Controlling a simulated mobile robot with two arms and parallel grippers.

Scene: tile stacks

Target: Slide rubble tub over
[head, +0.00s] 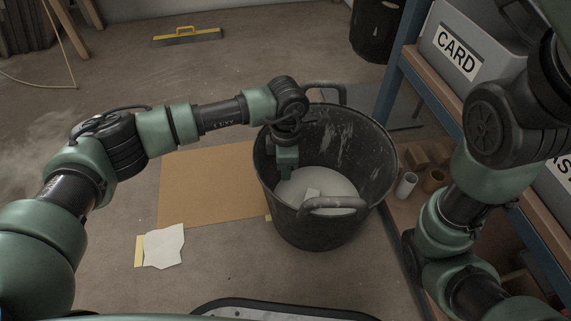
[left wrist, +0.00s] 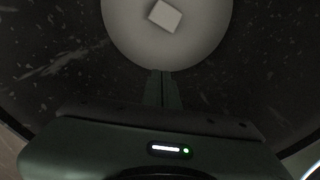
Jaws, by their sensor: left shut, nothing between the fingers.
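The rubble tub (head: 318,233) is a round black bucket with two loop handles, standing upright on the floor in the middle of the head view. Pale material fills its bottom, and a small light block (head: 311,195) lies on it. The block also shows at the top of the left wrist view (left wrist: 165,16). My left gripper (head: 286,178) points down inside the tub, near its left wall. Its fingers (left wrist: 161,88) are together and empty; I cannot tell if they touch the wall. My right arm is at the right, its gripper out of sight.
A brown board (head: 205,185) lies flat on the floor left of the tub, partly behind it. A torn white sheet (head: 164,246) lies in front. A shelf with a blue frame (head: 399,55) and a CARD bin (head: 480,35) stands close on the right. Open floor lies to the left.

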